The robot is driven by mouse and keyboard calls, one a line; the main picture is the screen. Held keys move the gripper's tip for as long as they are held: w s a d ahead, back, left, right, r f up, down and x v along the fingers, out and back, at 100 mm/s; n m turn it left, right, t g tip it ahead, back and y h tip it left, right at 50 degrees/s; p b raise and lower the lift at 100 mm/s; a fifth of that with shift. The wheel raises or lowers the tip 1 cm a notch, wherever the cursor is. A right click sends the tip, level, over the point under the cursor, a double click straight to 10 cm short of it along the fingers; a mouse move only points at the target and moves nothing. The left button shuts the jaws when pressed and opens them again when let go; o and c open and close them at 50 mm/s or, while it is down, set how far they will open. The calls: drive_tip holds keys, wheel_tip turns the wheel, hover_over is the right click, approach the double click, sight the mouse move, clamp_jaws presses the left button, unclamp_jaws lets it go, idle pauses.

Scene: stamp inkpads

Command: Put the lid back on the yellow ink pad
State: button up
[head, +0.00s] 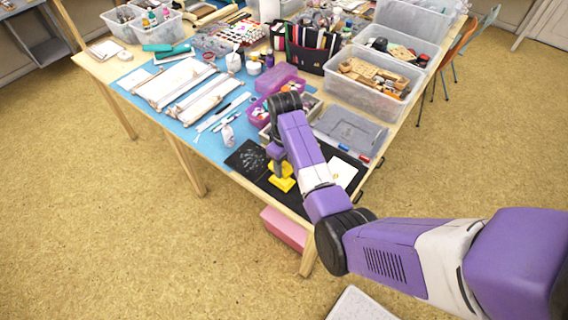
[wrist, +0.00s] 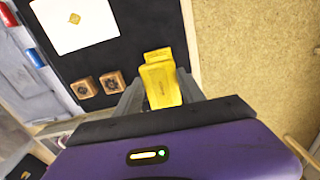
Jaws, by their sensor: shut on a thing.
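My gripper (wrist: 161,92) is shut on a yellow piece, which I take to be the yellow lid (wrist: 162,84). A second yellow part, the yellow ink pad (wrist: 157,54), shows just beyond it on the black mat. The two overlap in the wrist view, and I cannot tell whether they touch. In the head view my gripper (head: 277,166) points down over the mat's front part, with yellow (head: 281,184) directly below it. My arm and gripper hide part of the yellow pieces there.
The black mat (wrist: 120,55) lies at the table's front corner. Two small wooden stamps (wrist: 98,86) and a white card (wrist: 75,22) lie on it. A grey lidded box (head: 348,129) with red and blue items stands behind. The table edge is close.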

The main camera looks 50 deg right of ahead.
sight(285, 181)
drive_tip(key=shift+f+b, duration=1.45)
drive_tip(key=shift+f, duration=1.4)
drive_tip(key=shift+p, duration=0.45)
drive_tip(key=shift+f, duration=0.55)
idle(1.2)
drive_tip(key=o, duration=1.4)
drive_tip(key=shift+o, duration=0.4)
drive_tip(key=o, duration=0.3)
